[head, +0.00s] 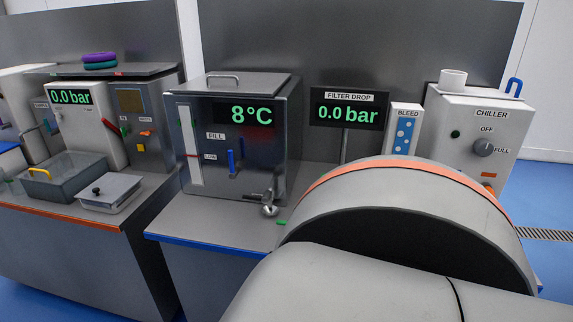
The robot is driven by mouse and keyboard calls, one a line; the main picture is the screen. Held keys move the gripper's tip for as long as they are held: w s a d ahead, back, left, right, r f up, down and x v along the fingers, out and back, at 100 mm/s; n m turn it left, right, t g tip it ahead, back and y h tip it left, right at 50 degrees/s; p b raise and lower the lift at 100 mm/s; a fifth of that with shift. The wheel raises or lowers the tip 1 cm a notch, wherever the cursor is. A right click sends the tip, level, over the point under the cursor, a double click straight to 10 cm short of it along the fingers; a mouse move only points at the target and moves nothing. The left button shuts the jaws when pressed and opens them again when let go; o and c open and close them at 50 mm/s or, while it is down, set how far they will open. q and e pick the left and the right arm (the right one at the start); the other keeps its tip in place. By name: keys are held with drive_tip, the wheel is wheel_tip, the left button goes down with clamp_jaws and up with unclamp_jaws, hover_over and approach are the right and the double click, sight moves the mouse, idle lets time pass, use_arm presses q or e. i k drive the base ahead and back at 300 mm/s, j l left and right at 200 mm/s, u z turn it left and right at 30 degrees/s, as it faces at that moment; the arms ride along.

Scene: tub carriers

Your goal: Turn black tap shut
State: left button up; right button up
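A small dark tap (259,196) sticks out low on the front right of the steel tank (260,147), which reads 8°C. Its lever looks roughly level, with a rounded metal part (269,210) below it. It is too small to tell whether the tap is open or shut. Neither of my grippers is in view. A large grey link of my arm with an orange band fills the lower right and hides part of the bench there.
The tank stands on a blue-edged bench (202,240) with a blue lever (231,162) on its front. A FILTER DROP display (348,113), BLEED panel (404,130) and CHILLER box (482,120) stand to the right. A grey tub (62,184) and lidded tray (110,194) sit left.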

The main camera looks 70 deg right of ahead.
sight(265, 199)
drive_tip(key=z, duration=1.95)
drive_tip(key=l, duration=0.1)
